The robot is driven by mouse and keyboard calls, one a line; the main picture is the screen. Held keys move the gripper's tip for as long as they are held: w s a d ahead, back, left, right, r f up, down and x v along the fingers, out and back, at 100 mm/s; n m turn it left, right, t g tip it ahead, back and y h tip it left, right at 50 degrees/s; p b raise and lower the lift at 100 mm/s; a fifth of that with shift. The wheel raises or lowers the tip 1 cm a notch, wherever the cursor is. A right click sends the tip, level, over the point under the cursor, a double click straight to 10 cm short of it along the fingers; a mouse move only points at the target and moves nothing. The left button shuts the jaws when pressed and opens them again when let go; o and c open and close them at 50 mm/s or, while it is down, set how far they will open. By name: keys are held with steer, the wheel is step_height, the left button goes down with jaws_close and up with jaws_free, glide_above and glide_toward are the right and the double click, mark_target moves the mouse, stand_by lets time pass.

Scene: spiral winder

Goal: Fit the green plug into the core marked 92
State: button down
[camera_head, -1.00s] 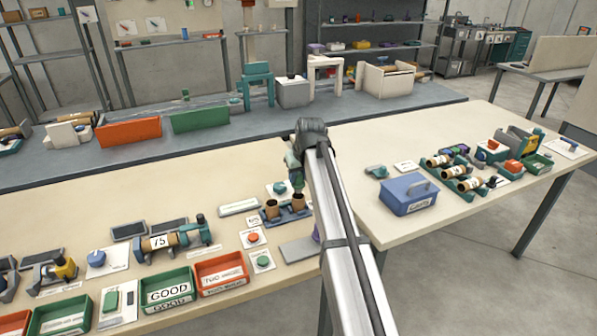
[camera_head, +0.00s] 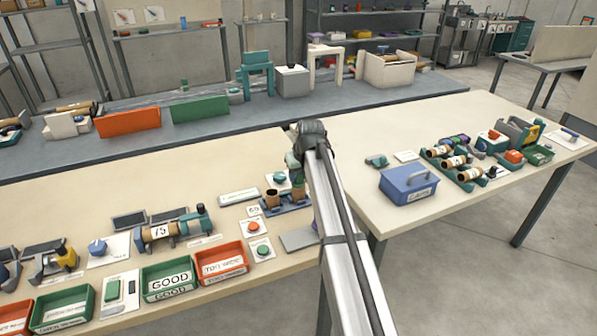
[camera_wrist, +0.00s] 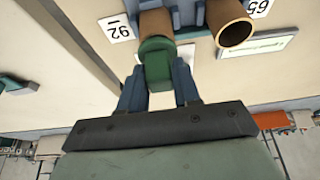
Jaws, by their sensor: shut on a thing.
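My gripper (camera_wrist: 158,84) is shut on the green plug (camera_wrist: 157,58), one blue finger on each side of it. The plug is at the near mouth of a brown tube core (camera_wrist: 153,22) beside the label 92 (camera_wrist: 120,28). The plug hides most of that mouth, so I cannot tell how far in it sits. In the head view my gripper (camera_head: 297,178) is right over the right-hand core (camera_head: 298,194) of a blue holder (camera_head: 287,207). The other core (camera_wrist: 232,24), open and empty at its mouth, stands beside it; it also shows in the head view (camera_head: 272,197).
A red button (camera_head: 253,226) and a green button (camera_head: 262,250) lie in front of the holder, beside a grey plate (camera_head: 298,239). A red tray (camera_head: 221,263) and a green GOOD tray (camera_head: 169,279) are at the left. A blue box (camera_head: 408,185) stands on the right table.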

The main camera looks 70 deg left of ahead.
steer(key=c, duration=0.7)
jaws_free()
steer(key=v, duration=1.3)
steer(key=shift+d+r, duration=0.2)
steer(key=shift+r, duration=0.05)
steer(key=shift+w, duration=0.1)
